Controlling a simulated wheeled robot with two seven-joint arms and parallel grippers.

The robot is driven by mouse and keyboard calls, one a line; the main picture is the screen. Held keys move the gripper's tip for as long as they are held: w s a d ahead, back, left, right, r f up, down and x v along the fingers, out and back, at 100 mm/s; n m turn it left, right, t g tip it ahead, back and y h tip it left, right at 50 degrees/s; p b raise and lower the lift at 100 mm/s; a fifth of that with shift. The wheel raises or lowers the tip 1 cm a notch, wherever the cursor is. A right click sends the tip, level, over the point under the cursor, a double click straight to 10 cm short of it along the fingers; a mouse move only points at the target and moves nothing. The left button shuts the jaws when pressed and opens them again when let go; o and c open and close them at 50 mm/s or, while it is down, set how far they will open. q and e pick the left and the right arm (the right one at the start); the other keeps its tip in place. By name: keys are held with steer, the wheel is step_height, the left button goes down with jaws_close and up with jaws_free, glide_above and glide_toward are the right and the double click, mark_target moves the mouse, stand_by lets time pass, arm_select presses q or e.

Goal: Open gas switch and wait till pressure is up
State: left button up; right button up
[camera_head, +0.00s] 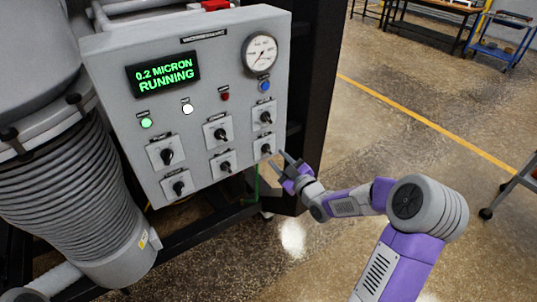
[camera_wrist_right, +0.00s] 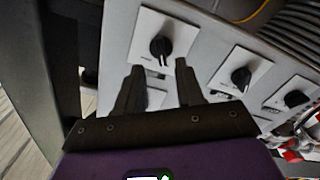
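The grey control panel (camera_head: 128,75) carries several black rotary switches on white plates; their labels are too small to read, so I cannot tell which is the gas switch. My right gripper (camera_head: 281,160) is just right of the lower right switch (camera_head: 265,147). In the right wrist view the gripper (camera_wrist_right: 159,66) is open and empty. A mostly hidden switch plate (camera_wrist_right: 155,98) shows between its fingers, and another switch (camera_wrist_right: 162,45) lies beyond the fingertips. The round pressure gauge (camera_head: 260,53) is at the panel's top right. The display (camera_head: 163,73) reads "0.2 MICRON RUNNING". My left gripper is out of view.
A green light (camera_head: 147,122) and a white light (camera_head: 188,108) look lit; red (camera_head: 225,97) and blue (camera_head: 264,86) buttons sit to their right. A ribbed grey hose (camera_head: 75,180) stands left of the panel.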

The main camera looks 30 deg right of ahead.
mark_target(269, 151)
steer(key=shift+w+a, duration=0.15)
steer(key=shift+w, duration=0.95)
steer(key=shift+w+a, duration=0.1)
steer(key=shift+w, duration=1)
jaws_close()
